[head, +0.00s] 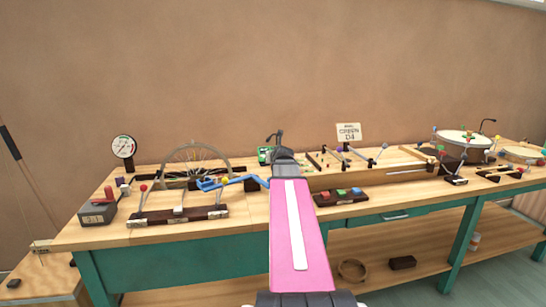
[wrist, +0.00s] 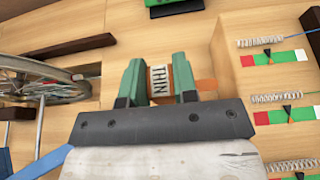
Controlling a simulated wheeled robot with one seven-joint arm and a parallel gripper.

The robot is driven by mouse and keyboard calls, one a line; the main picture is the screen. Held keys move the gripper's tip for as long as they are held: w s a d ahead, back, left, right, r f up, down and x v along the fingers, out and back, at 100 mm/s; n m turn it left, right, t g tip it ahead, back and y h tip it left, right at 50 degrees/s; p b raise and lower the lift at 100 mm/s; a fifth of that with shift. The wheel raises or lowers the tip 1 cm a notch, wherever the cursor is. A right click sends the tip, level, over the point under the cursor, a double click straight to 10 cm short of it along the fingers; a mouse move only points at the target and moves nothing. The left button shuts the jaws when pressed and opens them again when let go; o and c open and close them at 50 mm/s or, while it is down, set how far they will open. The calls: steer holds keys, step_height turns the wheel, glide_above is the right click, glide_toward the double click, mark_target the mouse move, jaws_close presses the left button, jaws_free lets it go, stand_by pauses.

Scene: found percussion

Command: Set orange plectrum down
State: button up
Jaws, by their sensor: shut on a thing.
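My gripper is shut on the plectrum, above the wooden bench top. The fingers hide part of the plectrum. In the head view my gripper (head: 284,154) is dark and small at the bench's back, beyond my pink arm, and the plectrum cannot be made out there.
A spoked wheel (wrist: 45,85) stands left of my gripper. Springs with red, white and green strips (wrist: 277,98) lie to its right. A dark block with coloured buttons (head: 341,196) sits at the bench's front. A gauge (head: 123,147) stands at the left, drums (head: 463,138) at the right.

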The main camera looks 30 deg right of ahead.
steer(key=shift+f, duration=3.25)
steer(key=shift+f, duration=0.5)
steer(key=o, duration=1.1)
steer(key=shift+c, duration=0.2)
